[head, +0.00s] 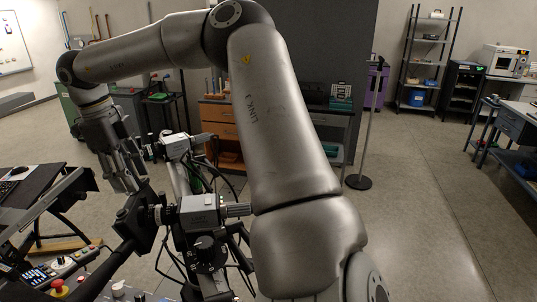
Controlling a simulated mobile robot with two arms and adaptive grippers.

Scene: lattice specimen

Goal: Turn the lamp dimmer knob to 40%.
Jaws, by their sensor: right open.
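My right gripper (127,183) hangs at the end of my arm on the left side of the head view. Its fingers point down and are apart, with nothing seen between them. It appears near a black, lens-like device (137,222); I cannot tell the gap in depth. I cannot tell for sure which part is the lamp dimmer knob. A dark round dial (205,242) sits below a light grey instrument box (198,212), to the lower right of the gripper. Small knobs near the bottom edge are too small to read. My left gripper is not in view.
A control panel (62,268) with buttons and a red emergency stop (58,287) lies at lower left. Cables and black stands crowd around the instrument box. A dark table (30,190) stands left. A stanchion (358,182) stands on open floor at right.

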